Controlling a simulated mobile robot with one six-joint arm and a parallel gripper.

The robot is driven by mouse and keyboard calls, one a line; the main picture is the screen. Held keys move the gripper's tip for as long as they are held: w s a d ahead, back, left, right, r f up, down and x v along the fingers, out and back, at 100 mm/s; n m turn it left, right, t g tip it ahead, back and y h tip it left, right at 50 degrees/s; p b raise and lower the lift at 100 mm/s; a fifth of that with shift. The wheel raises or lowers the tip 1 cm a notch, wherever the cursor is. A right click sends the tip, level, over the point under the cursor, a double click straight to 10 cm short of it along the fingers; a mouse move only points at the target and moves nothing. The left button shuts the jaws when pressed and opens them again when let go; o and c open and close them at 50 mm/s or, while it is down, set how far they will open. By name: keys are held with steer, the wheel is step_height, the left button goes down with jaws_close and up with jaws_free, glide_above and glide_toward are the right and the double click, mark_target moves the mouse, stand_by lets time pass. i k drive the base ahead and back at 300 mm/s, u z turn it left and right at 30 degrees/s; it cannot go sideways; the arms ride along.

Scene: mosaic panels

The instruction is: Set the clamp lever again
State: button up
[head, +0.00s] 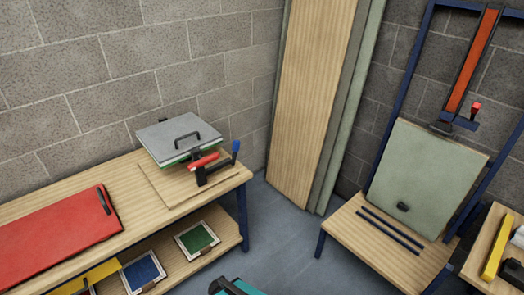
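On the wooden bench at left, a black clamp (200,177) with a red grip (203,161) sits at the front right of a grey-lidded press (178,137). A short upright lever with a blue knob (235,146) rises from its right end. On the blue frame at right, another lever with a red knob (476,109) stands above a grey-green panel (425,180), beside a dark clamp block (442,127). I cannot tell which lever is the task's, or whether either clamp is tight. My gripper is not in view.
A red panel (50,237) with a black handle lies on the bench (130,210). Framed blue (142,272) and green (197,238) pieces lie on the shelf below. Tall boards (310,90) lean in the corner. Grey floor (285,230) is open between bench and frame.

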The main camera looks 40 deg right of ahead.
mark_target(237, 143)
steer(key=z, duration=0.8)
steer(key=k, duration=1)
steer(key=u, duration=0.05)
steer(key=i, duration=0.95)
